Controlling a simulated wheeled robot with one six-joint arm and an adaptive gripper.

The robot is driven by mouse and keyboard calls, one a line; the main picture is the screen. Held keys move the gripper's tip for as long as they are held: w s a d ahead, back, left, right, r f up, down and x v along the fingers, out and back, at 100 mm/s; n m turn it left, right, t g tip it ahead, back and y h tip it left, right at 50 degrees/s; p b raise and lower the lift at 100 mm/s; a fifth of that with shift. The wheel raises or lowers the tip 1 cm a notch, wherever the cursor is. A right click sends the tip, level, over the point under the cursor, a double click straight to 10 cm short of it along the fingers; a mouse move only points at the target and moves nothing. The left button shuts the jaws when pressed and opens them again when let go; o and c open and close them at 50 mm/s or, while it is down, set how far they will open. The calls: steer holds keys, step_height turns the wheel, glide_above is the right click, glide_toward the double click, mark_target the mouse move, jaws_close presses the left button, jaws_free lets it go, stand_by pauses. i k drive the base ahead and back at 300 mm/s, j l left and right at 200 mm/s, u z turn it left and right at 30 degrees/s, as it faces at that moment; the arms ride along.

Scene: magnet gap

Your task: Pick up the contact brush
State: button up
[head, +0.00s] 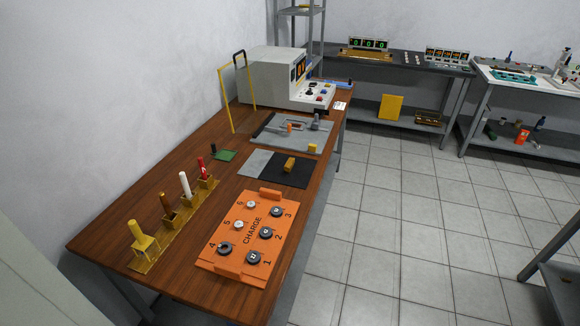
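I cannot tell for sure which thing is the contact brush. On the wooden table (103,232), a yellow rack (152,259) at the left front holds several upright pieces: a yellow one (140,236), a brown one (166,204), a white one (185,185) and a red one (202,167). A small yellow block (290,164) lies on a black and grey mat (257,163) near the table's middle. My gripper is not in view.
An orange panel marked CHARGE (242,259) with several round posts lies at the table's front right. Behind are a grey plate (306,138), a thin yellow frame (229,100) and a white console (267,81). Other benches stand at the back. The tiled floor (390,220) right of the table is clear.

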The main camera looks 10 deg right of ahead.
mark_target(289, 166)
steer(key=i+l, duration=0.2)
steer(key=l, duration=0.25)
steer(key=i+l+z, duration=0.1)
steer(key=l, duration=0.35)
steer(key=i+l, duration=0.3)
steer(key=l, duration=0.15)
steer(key=i+l+z, duration=0.1)
steer(key=l, duration=0.35)
steer(key=i+l, duration=0.35)
